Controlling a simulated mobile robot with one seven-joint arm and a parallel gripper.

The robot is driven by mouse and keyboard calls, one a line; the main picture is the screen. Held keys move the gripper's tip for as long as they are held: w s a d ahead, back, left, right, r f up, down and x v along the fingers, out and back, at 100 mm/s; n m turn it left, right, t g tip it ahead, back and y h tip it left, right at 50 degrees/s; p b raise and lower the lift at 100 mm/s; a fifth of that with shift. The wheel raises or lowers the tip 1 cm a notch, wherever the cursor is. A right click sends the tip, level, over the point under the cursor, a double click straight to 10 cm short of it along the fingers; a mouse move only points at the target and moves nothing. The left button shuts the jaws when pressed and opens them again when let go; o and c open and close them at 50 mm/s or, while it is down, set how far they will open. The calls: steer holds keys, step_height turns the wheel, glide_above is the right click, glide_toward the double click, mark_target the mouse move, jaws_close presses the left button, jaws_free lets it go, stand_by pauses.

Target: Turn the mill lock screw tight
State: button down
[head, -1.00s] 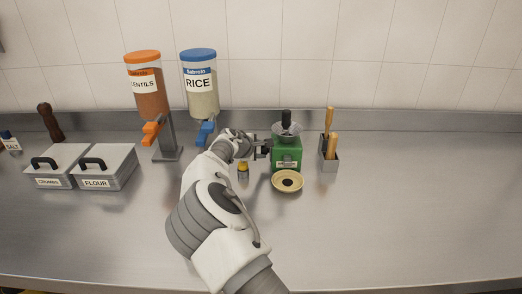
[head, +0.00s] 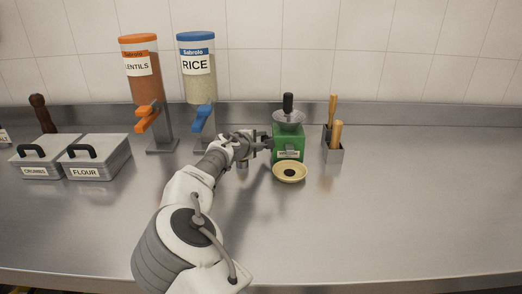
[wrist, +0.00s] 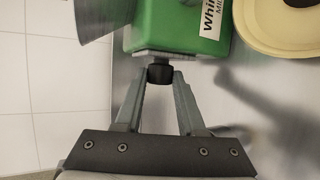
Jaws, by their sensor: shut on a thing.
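The green mill (head: 288,143) stands on the steel counter with a metal hopper and a dark upright handle on top. In the wrist view its green body (wrist: 180,22) fills the top, with part of a white label. The dark lock screw (wrist: 160,73) sticks out of the mill's side. My gripper (wrist: 160,78) is at the mill's left side in the head view (head: 266,143), with its two fingers shut on the lock screw. In the head view the screw is too small and covered to make out.
A cream bowl (head: 290,172) with a dark centre sits in front of the mill. A holder (head: 333,153) with wooden-handled tools stands to the right. Rice (head: 197,75) and lentils (head: 141,80) dispensers and lidded boxes (head: 95,158) are left. The front counter is clear.

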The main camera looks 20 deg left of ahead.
steer(key=b, duration=0.3)
steer(key=shift+f+t, duration=0.3)
steer(key=shift+t, duration=0.1)
steer(key=shift+r+m+b, duration=0.25)
steer(key=shift+m+b, duration=0.05)
steer(key=shift+b, duration=0.35)
steer(key=c, duration=0.5)
jaws_free()
steer(key=p+v, duration=0.2)
steer(key=v, duration=1.5)
steer(key=shift+s+f, duration=0.3)
steer(key=shift+s, duration=0.05)
steer(key=shift+d, duration=0.1)
